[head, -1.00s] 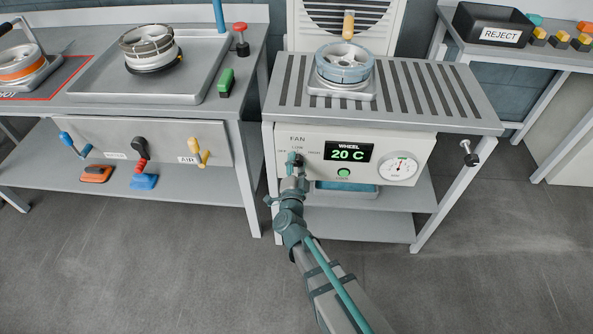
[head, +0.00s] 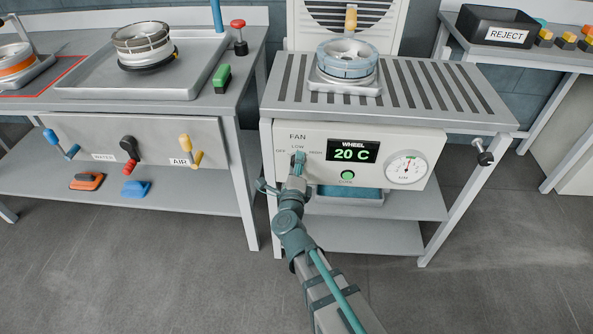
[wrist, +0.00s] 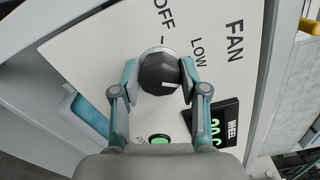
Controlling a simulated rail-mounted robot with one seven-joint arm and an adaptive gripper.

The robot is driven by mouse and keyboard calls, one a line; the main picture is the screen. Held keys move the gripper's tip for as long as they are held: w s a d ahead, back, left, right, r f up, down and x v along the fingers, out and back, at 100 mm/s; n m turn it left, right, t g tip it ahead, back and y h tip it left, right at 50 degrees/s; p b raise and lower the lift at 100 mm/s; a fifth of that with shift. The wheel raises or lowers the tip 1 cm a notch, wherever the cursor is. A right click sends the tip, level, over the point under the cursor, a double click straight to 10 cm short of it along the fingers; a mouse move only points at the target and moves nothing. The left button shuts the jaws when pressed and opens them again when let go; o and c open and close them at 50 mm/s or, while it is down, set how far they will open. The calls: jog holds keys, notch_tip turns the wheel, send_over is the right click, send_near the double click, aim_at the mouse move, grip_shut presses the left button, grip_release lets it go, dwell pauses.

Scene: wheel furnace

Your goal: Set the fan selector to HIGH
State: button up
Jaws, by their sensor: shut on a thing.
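The fan selector is a round dark knob (wrist: 160,74) with a short white mark, on the cream control panel (head: 394,142). In the wrist view, OFF, LOW and FAN are printed beside it. My gripper (wrist: 160,78) has one teal fingertip on each side of the knob and is shut on it. The white mark points roughly to the panel's upper side, near LOW; its exact setting is hard to tell. There my gripper (head: 298,160) covers most of the knob.
A display (head: 352,150) reads WHEEL 20 C, above a green button (head: 348,175) and beside a dial gauge (head: 406,169). A wheel (head: 347,60) stands on the slatted top above. Levers (head: 130,153) line the left bench's front.

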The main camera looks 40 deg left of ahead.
aim_at(297, 130)
jog(key=shift+m+b, duration=2.4)
jog(key=shift+m, duration=1.1)
jog(key=o, duration=1.1)
jog(key=shift+r, duration=0.1)
notch_tip(297, 130, up, 10)
jog(key=shift+f, duration=0.1)
